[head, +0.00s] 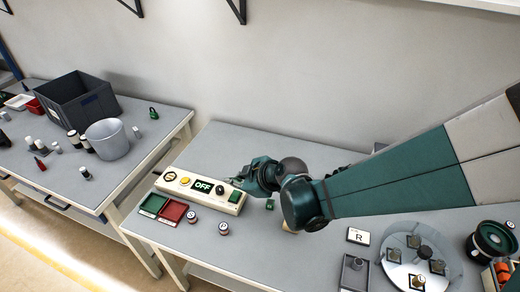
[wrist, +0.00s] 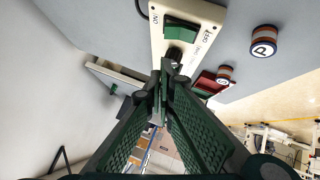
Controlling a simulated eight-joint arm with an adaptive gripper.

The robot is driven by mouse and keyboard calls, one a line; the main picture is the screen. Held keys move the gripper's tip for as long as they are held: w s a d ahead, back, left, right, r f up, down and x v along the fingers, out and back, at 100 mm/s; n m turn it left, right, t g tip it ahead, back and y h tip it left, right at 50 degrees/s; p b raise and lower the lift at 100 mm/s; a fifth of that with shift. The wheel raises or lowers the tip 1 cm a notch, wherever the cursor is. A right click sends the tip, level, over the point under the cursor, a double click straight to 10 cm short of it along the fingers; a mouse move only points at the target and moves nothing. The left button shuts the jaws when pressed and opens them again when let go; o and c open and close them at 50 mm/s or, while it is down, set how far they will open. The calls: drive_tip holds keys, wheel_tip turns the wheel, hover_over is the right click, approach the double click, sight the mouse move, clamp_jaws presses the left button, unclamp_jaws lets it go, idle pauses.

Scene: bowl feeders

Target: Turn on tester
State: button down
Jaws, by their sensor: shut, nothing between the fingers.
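The tester (head: 205,201) is a long cream box on the near table, with a display reading OFF (head: 203,187), a yellow button, a dial and a black knob (head: 220,189). A green rocker switch (head: 235,197) sits at its right end. In the wrist view the rocker (wrist: 182,33) lies between the marks ON and OFF, with the black knob (wrist: 174,57) below it. My gripper (head: 238,180) is over the tester's right end. In the wrist view its fingers (wrist: 163,68) are shut and empty, tips by the knob; I cannot tell whether they touch.
Green and red trays (head: 172,212) stand before the tester, with two small round parts (head: 223,229) nearby. A card marked R (head: 358,236) and a round plate with parts (head: 391,274) lie to the right. A left table holds a grey bin (head: 75,98) and a white pot (head: 108,139).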

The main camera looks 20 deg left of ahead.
sight(235, 196)
drive_tip(key=shift+w+a+f+b, duration=0.1)
drive_tip(key=shift+w+f+b, duration=0.15)
drive_tip(key=shift+f, duration=0.45)
drive_tip(key=shift+w+a+f+b, duration=0.15)
drive_tip(key=shift+w+f, duration=0.1)
drive_tip(key=shift+f, duration=0.4)
drive_tip(key=shift+w+d+f+b, duration=0.1)
drive_tip(key=shift+w+f+b, duration=0.15)
drive_tip(key=shift+f, duration=0.45)
drive_tip(key=shift+w+f, duration=0.1)
drive_tip(key=shift+w+f+m+g, duration=0.3)
drive_tip(key=shift+w+f+g, duration=0.05)
drive_tip(key=shift+g, duration=0.15)
drive_tip(key=shift+s, duration=0.15)
drive_tip(key=shift+s+r, duration=0.1)
drive_tip(key=shift+s, duration=0.1)
drive_tip(key=shift+s+r, duration=0.1)
drive_tip(key=shift+s, duration=0.45)
drive_tip(key=shift+r, duration=0.2)
